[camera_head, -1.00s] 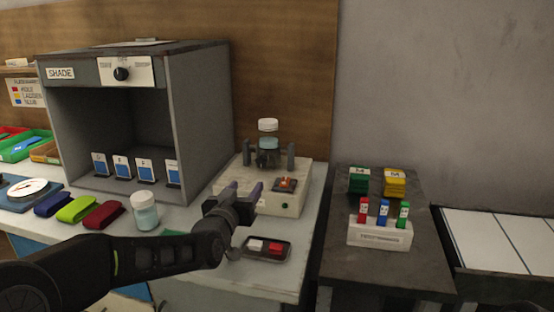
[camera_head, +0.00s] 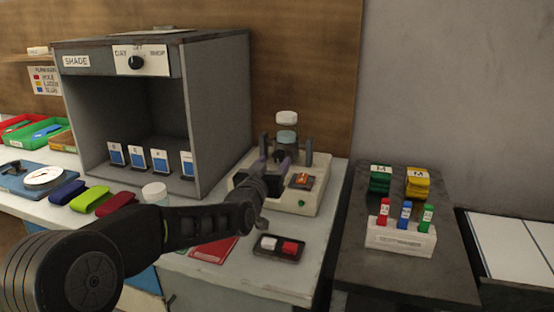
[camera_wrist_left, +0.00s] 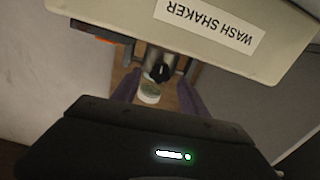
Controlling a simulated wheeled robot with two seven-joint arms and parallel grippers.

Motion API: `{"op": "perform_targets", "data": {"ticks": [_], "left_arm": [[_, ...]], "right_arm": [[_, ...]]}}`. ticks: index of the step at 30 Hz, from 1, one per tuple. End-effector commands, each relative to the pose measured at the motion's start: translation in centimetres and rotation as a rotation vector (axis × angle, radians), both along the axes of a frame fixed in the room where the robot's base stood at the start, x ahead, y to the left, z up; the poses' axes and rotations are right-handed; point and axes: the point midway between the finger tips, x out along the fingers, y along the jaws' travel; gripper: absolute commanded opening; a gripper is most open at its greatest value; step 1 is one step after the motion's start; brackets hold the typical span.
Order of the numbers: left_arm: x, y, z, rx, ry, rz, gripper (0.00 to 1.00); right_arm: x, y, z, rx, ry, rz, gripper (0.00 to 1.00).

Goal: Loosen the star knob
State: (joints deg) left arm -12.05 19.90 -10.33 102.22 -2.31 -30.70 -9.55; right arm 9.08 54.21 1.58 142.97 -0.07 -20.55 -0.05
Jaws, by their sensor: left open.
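The wash shaker (camera_head: 322,196) is a cream box with a clamp on top, on the bench. A jar with a white cap (camera_head: 287,118) stands upright between its dark posts (camera_head: 309,152). In the left wrist view the shaker shows upside down with its label (camera_wrist_left: 208,22). A black knob (camera_wrist_left: 160,72), likely the star knob, shows there in front of the jar (camera_wrist_left: 149,94). My left gripper (camera_head: 272,163) is open at the shaker's clamp. Its purple fingers (camera_wrist_left: 158,92) stand apart, either side of the knob in the picture; contact cannot be told. My arm hides the knob in the head view.
An orange-lit switch (camera_head: 301,180) sits on the shaker's top, close right of my gripper. A dark tray (camera_head: 279,258) with white and red pieces lies in front. The grey shade box (camera_head: 215,120) stands left. A dark side table (camera_head: 350,262) is right.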

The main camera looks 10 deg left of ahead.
Motion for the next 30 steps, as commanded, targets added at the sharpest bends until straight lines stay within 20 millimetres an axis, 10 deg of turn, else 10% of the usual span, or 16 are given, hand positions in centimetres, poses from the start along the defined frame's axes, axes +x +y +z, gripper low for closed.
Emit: {"op": "perform_targets", "data": {"ticks": [16,30], "left_arm": [[3.2,-0.2,0.0,0.000,0.001,-0.001,0.52],[3.2,-0.2,0.0,0.000,0.001,-0.001,0.14]], "right_arm": [[0.0,0.0,0.1,0.000,0.000,0.000,0.00],[0.0,0.0,0.1,0.000,0.000,0.000,0.00]]}}
